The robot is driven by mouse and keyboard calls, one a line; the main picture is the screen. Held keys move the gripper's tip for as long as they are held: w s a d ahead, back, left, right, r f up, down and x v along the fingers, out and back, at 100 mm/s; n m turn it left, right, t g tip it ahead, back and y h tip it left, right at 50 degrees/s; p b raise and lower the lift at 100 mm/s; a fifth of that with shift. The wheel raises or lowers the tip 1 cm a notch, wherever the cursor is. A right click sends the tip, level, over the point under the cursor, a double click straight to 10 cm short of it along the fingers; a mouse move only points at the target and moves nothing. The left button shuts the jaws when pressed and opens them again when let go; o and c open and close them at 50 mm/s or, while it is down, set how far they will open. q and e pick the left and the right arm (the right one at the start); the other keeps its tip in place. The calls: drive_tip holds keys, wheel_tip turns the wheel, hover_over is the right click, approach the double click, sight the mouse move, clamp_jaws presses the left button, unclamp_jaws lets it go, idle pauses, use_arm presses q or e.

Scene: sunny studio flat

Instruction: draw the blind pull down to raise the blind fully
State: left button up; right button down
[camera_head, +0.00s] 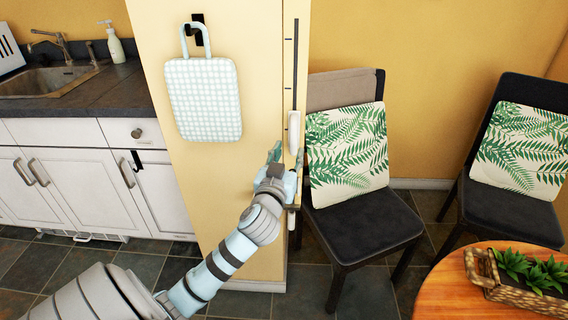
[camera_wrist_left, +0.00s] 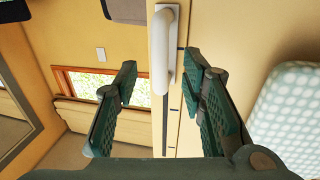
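The blind pull, a white rounded handle (camera_head: 294,130), sits on a dark vertical track with tick marks on the narrow edge of the yellow wall. My left gripper (camera_head: 286,160) is by the wall edge, just below the pull in the head view. In the left wrist view the pull (camera_wrist_left: 162,52) appears between and beyond the two open green fingers (camera_wrist_left: 163,88), and neither finger touches it visibly. In that view a wood-framed window (camera_wrist_left: 85,82) shows greenery, with a tan panel beside it that may be the blind. My right gripper is not in view.
A checked padded bag (camera_head: 204,98) hangs from a hook on the wall face, left of my left arm. A dark chair with a leaf cushion (camera_head: 346,155) stands close to the right. A round wooden table (camera_head: 440,297) with a planter is at lower right.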

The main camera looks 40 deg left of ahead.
use_arm(q)
drive_tip(key=v, duration=0.6)
